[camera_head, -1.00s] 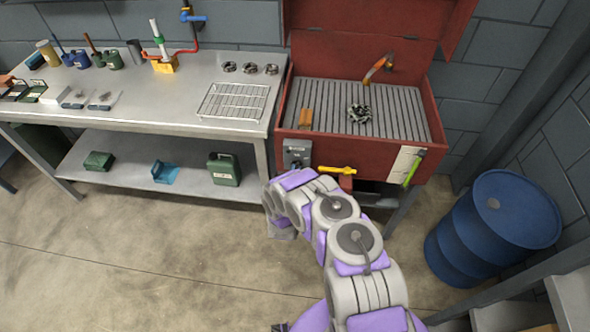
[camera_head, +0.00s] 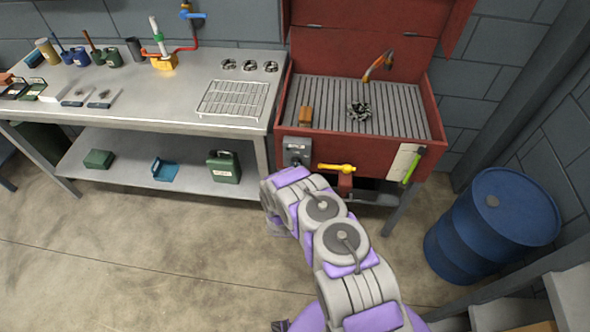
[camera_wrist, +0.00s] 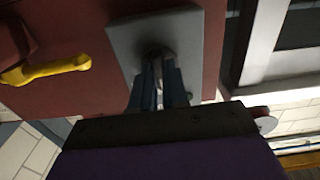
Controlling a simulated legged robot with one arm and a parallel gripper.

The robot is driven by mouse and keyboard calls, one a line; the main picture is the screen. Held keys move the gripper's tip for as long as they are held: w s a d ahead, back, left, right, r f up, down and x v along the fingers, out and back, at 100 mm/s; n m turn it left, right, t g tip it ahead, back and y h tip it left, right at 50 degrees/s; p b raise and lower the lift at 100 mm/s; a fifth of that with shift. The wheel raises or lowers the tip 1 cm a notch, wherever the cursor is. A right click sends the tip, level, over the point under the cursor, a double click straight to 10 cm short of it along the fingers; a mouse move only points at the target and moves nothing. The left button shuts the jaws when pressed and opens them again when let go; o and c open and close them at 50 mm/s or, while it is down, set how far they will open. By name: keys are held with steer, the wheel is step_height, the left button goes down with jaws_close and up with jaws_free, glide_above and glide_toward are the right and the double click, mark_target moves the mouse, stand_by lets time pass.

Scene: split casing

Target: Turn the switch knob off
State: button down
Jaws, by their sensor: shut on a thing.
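The grey switch box (camera_head: 297,148) is mounted on the front left of the red wash basin. In the wrist view the grey switch plate (camera_wrist: 188,36) fills the upper middle, and the switch knob (camera_wrist: 157,54) stands out from it. My gripper (camera_wrist: 160,80) points at the plate with its two blue-grey fingers shut on the knob. The fingers and shadow partly hide the knob, so its exact angle cannot be told. In the head view my arm hides the fingertips.
A yellow valve handle (camera_head: 337,168) sits right of the switch box, and also shows in the wrist view (camera_wrist: 45,68). The red basin (camera_head: 430,125) holds a dark metal part (camera_head: 359,111). A metal workbench (camera_head: 185,105) stands left. A blue barrel (camera_head: 495,225) stands right.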

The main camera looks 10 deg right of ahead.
steer(key=shift+a+f, duration=0.1)
steer(key=c, duration=1.1)
jaws_free()
steer(key=shift+c, duration=0.2)
steer(key=p+v, duration=0.4)
steer(key=v, duration=1.3)
steer(key=shift+s+p, duration=0.15)
steer(key=shift+p, duration=0.2)
